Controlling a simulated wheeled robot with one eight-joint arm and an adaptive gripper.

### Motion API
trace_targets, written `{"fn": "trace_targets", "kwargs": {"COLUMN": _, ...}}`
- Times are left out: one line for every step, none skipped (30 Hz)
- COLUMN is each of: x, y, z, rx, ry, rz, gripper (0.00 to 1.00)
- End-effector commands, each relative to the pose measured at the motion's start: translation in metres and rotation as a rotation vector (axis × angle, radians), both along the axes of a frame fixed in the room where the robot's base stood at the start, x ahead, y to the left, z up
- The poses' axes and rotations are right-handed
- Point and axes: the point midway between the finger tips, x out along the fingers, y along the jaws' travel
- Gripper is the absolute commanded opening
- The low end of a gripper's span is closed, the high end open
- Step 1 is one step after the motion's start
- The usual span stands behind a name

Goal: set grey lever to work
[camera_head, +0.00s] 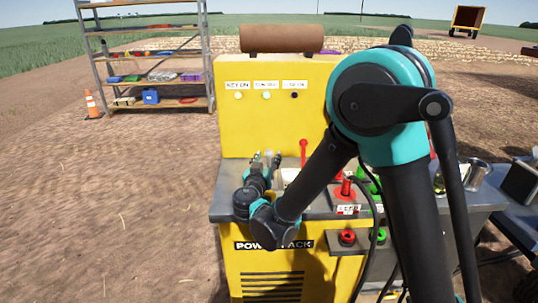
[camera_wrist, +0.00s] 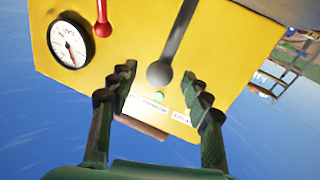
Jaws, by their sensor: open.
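The grey lever (camera_wrist: 160,73) shows in the wrist view as a dark grey rod with a round knob, in front of the yellow power pack panel. My gripper (camera_wrist: 157,77) is open, and the knob appears between its two fingertips, touching neither. I cannot tell how deep the knob sits between them. In the head view my gripper (camera_head: 265,158) is low over the left part of the power pack's grey top, left of a red lever (camera_head: 303,152). The grey lever cannot be made out clearly there behind my gripper.
The red lever (camera_wrist: 103,28) and a white gauge (camera_wrist: 70,43) show in the wrist view. The power pack (camera_head: 262,130) has labelled lights on its panel and a brown roll on top. Red and green connectors (camera_head: 347,237) sit at front. Open dirt lies left, with a shelf (camera_head: 150,54) behind.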

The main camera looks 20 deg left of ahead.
Motion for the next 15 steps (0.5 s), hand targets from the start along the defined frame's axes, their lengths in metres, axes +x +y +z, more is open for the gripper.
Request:
{"fn": "trace_targets", "kwargs": {"x": 0.008, "y": 0.001, "z": 0.0, "rx": 0.0, "ry": 0.0, "rz": -0.003, "gripper": 0.49}}
{"fn": "trace_targets", "kwargs": {"x": 0.012, "y": 0.001, "z": 0.0, "rx": 0.0, "ry": 0.0, "rz": -0.003, "gripper": 0.49}}
{"fn": "trace_targets", "kwargs": {"x": 0.016, "y": 0.002, "z": 0.0, "rx": 0.0, "ry": 0.0, "rz": -0.002, "gripper": 0.49}}
{"fn": "trace_targets", "kwargs": {"x": 0.018, "y": 0.003, "z": 0.0, "rx": 0.0, "ry": 0.0, "rz": -0.001, "gripper": 0.49}}
{"fn": "trace_targets", "kwargs": {"x": 0.02, "y": 0.003, "z": 0.0, "rx": 0.0, "ry": 0.0, "rz": -0.001, "gripper": 0.49}}
{"fn": "trace_targets", "kwargs": {"x": 0.023, "y": 0.003, "z": 0.0, "rx": 0.0, "ry": 0.0, "rz": -0.002, "gripper": 0.49}}
{"fn": "trace_targets", "kwargs": {"x": 0.024, "y": 0.003, "z": 0.0, "rx": 0.0, "ry": 0.0, "rz": -0.002, "gripper": 0.49}}
{"fn": "trace_targets", "kwargs": {"x": 0.025, "y": 0.003, "z": 0.0, "rx": 0.0, "ry": 0.0, "rz": -0.001, "gripper": 0.49}}
{"fn": "trace_targets", "kwargs": {"x": 0.026, "y": 0.003, "z": 0.0, "rx": 0.0, "ry": 0.0, "rz": -0.001, "gripper": 0.49}}
{"fn": "trace_targets", "kwargs": {"x": 0.027, "y": 0.004, "z": 0.0, "rx": 0.0, "ry": 0.0, "rz": -0.001, "gripper": 0.49}}
{"fn": "trace_targets", "kwargs": {"x": 0.027, "y": 0.004, "z": 0.0, "rx": 0.0, "ry": 0.0, "rz": -0.001, "gripper": 0.49}}
{"fn": "trace_targets", "kwargs": {"x": 0.027, "y": 0.004, "z": 0.0, "rx": 0.0, "ry": 0.0, "rz": 0.0, "gripper": 0.49}}
{"fn": "trace_targets", "kwargs": {"x": 0.027, "y": 0.004, "z": 0.0, "rx": 0.0, "ry": 0.0, "rz": 0.0, "gripper": 0.49}}
{"fn": "trace_targets", "kwargs": {"x": 0.027, "y": 0.004, "z": 0.0, "rx": 0.0, "ry": 0.0, "rz": 0.0, "gripper": 0.49}}
{"fn": "trace_targets", "kwargs": {"x": 0.027, "y": 0.004, "z": 0.0, "rx": 0.0, "ry": 0.0, "rz": 0.0, "gripper": 0.49}}
